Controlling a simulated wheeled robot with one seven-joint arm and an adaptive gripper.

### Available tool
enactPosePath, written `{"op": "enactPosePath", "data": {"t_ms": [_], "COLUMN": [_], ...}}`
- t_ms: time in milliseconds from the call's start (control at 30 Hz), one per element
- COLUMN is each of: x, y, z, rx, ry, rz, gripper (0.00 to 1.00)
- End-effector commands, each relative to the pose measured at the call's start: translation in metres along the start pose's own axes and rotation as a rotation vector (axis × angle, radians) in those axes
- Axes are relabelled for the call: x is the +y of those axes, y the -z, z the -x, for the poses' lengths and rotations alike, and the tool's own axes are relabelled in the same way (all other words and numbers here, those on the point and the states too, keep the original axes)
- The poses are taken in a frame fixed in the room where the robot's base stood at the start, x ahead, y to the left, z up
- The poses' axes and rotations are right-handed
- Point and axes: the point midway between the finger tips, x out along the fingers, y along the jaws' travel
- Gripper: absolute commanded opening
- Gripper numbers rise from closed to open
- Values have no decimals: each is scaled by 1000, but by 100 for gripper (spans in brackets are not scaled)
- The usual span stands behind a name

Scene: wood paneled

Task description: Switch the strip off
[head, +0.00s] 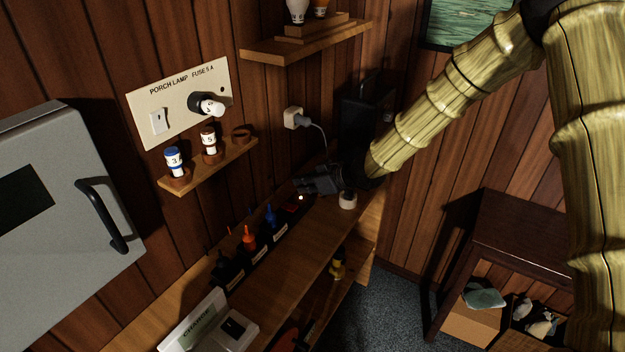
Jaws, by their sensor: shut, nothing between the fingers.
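My gripper (302,186) is dark and shut, held low over the far end of the wooden bench shelf (310,235). Nothing shows between its fingers. Just below its fingertips is a small dark item with a dull red patch (291,208) and a small bright glowing spot (300,197). This looks like the strip, but most of it is in shadow or hidden by my gripper. I cannot tell the switch's position, or whether my fingers touch it. A white plug (293,118) sits in the wall above, and its cord runs down behind my gripper.
A white round object (348,200) stands close to my gripper's right. Black holders with blue (270,216) and orange (249,238) tools line the bench to the left. A fuse panel (180,103) and small fuse shelf (212,167) are on the wall. A grey cabinet (60,215) is at left.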

Motion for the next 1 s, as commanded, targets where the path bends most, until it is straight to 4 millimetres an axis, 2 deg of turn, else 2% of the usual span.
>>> {"op": "enactPosePath", "data": {"t_ms": [233,400,600,1000], "x": [-1,-1,0,0], "y": [2,-20,-34,-39], "z": [-33,-37,-41,-42], "rx": [-1,-3,-1,0], "ry": [1,1,1,0], "rz": [-1,-3,-2,0], "gripper": [0,0,0,0]}}
